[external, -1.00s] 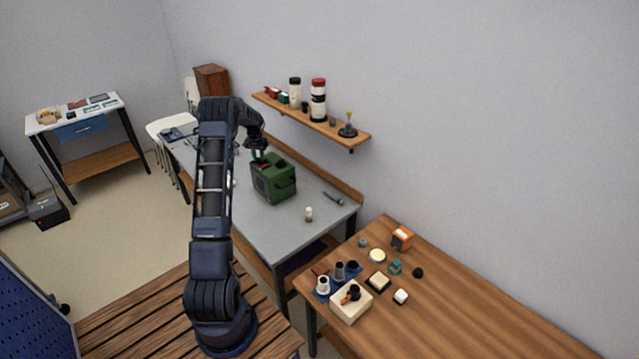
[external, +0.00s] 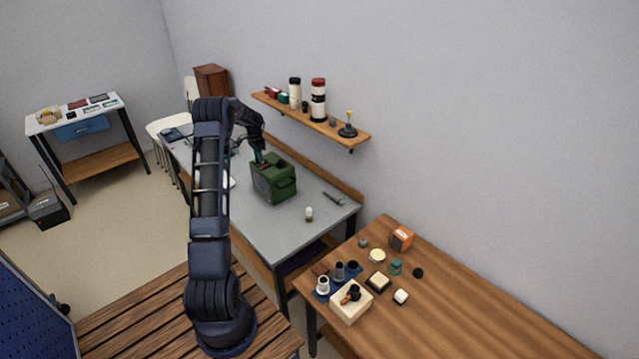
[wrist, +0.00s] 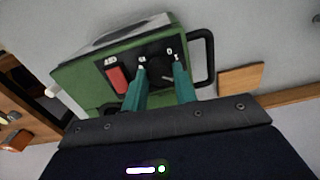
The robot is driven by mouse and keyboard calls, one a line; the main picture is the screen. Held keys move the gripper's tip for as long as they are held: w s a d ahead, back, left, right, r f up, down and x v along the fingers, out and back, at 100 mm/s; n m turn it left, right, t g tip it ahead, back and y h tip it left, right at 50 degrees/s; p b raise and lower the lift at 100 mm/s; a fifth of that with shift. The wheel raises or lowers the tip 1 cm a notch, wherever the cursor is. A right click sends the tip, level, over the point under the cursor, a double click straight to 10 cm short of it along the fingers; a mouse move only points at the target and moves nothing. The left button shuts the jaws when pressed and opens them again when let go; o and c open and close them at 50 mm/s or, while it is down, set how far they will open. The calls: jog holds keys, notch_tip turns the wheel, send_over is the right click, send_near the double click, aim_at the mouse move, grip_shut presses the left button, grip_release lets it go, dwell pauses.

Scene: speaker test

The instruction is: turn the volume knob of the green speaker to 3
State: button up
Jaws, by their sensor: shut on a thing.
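The green speaker (external: 273,180) stands on the grey workbench, and its green case (wrist: 85,75) fills much of the upper wrist view. A dark panel on it carries a red switch (wrist: 117,79) and small white markings. My gripper (external: 259,157) is at the speaker's top panel. In the wrist view its two teal fingers (wrist: 157,70) reach onto the panel, a little apart, shut on the dark volume knob between them. The knob is hard to make out against the dark panel, so its setting cannot be read.
The grey bench (external: 262,225) also holds a small white-topped bottle (external: 309,214) and a dark tool (external: 333,198). A wall shelf (external: 320,125) with bottles hangs behind the speaker. A black carry handle (wrist: 207,58) is beside the panel. A wooden table (external: 450,300) with small items stands at right.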

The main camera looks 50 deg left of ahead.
dwell(0.3)
jog(key=o, duration=1)
notch_tip(320, 180, up, 11)
jog(key=shift+f, duration=0.1)
dwell(0.4)
